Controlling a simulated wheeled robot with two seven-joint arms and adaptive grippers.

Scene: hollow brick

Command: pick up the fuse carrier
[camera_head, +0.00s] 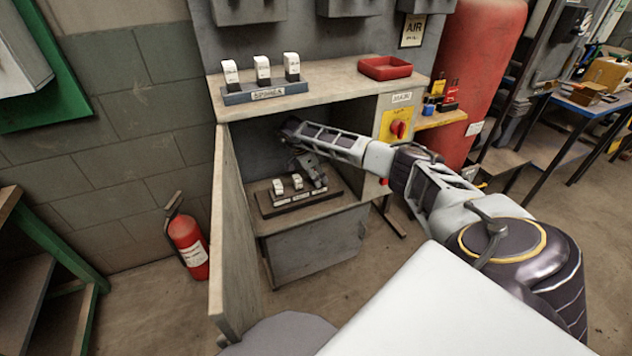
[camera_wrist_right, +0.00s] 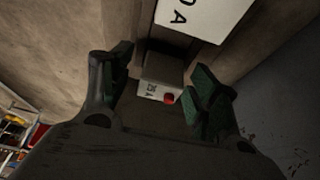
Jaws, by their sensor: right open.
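In the head view, white fuse carriers (camera_head: 297,182) stand in a dark base (camera_head: 290,203) on the lower shelf of the open cabinet. My right gripper (camera_head: 316,178) is inside the cabinet at the right end of this row and partly hides what is there. In the right wrist view, a fuse carrier (camera_wrist_right: 160,72) with a pale label and a red dot lies between the two fingers of my right gripper (camera_wrist_right: 160,96). The fingers are open, with a gap visible on each side of it. My left gripper is not in view.
Several spare white carriers (camera_head: 262,70) stand in a rack on the cabinet top (camera_head: 320,82), beside a red tray (camera_head: 385,67). The cabinet's side panel (camera_head: 226,230) stands left of the opening. A yellow plate with a red switch (camera_head: 397,128) is on the right front.

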